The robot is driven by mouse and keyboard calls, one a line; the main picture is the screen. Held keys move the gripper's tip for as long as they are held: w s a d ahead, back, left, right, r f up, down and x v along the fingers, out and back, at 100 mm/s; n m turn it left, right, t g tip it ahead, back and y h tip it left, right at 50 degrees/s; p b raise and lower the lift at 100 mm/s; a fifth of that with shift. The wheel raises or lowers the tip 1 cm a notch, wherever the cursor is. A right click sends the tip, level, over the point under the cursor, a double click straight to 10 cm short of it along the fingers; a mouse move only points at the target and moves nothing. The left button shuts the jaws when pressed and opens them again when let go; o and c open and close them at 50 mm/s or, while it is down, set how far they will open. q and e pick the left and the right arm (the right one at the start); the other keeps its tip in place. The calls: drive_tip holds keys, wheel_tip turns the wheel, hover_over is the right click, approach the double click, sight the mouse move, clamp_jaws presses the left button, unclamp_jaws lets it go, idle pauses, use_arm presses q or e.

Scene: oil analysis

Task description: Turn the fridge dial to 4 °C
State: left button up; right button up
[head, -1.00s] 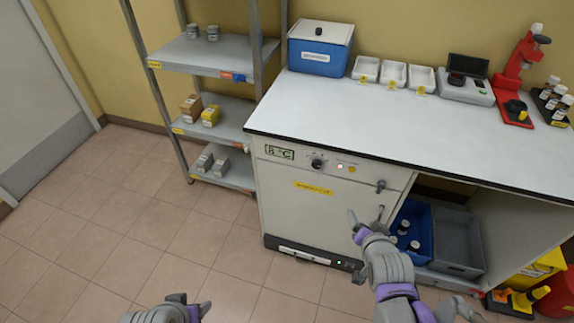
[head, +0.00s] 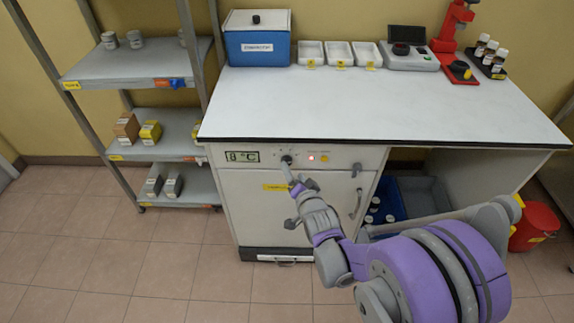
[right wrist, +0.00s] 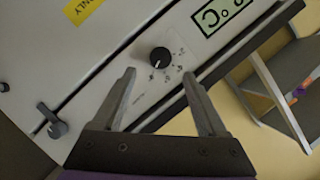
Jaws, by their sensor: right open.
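The fridge (head: 270,205) is a white under-counter unit with a display (head: 242,156) that seems to read 8 °C. Its dial (head: 287,160) is a small black round knob right of the display. In the right wrist view the dial (right wrist: 160,56) has a white pointer line and printed marks around it. My right gripper (head: 291,180) is in front of the panel just below the dial. In the right wrist view the gripper (right wrist: 159,76) is open, its fingers on either side of the dial's line and short of it, with nothing between them. My left gripper is out of view.
A door handle (head: 356,203) and a latch (head: 356,170) are farther right. The counter (head: 380,105) overhangs the panel. A shelf rack (head: 140,72) stands at the left.

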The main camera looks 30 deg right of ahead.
sight(288, 162)
drive_tip(key=x, duration=0.5)
drive_tip(key=shift+w+f, duration=0.1)
drive_tip(key=shift+w, duration=0.25)
clamp_jaws()
